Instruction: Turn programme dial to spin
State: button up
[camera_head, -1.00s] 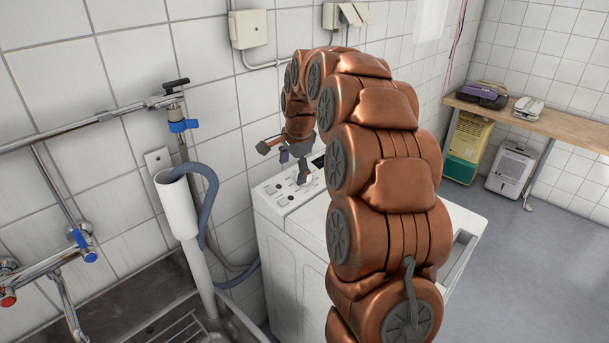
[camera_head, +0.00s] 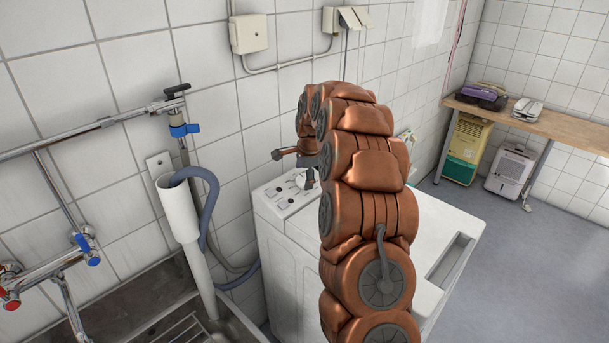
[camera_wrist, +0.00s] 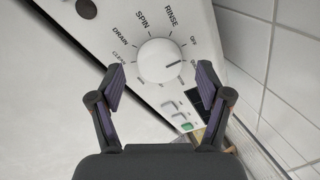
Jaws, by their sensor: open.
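The programme dial (camera_wrist: 160,62) is a round white knob in the wrist view, with a dark pointer line on its right side. Printed words around it include DRAIN, SPIN and RINSE; SPIN stands at its upper left. The line points right, away from SPIN. My gripper (camera_wrist: 157,80) is open, its two fingers apart on either side of the dial's lower part in the picture; I cannot tell the remaining distance, and no contact shows. In the head view my gripper (camera_head: 300,175) is over the control panel of the white washing machine (camera_head: 290,250), and my arm hides the dial.
Small buttons (camera_wrist: 178,112), one green, and a dark display lie beside the dial. The tiled wall is close behind the panel. A sink (camera_head: 180,325) with a white standpipe (camera_head: 178,205) and grey hose (camera_head: 212,200) stands left of the machine.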

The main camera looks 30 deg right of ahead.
jog(key=shift+x, duration=0.85)
jog(key=c, duration=1.2)
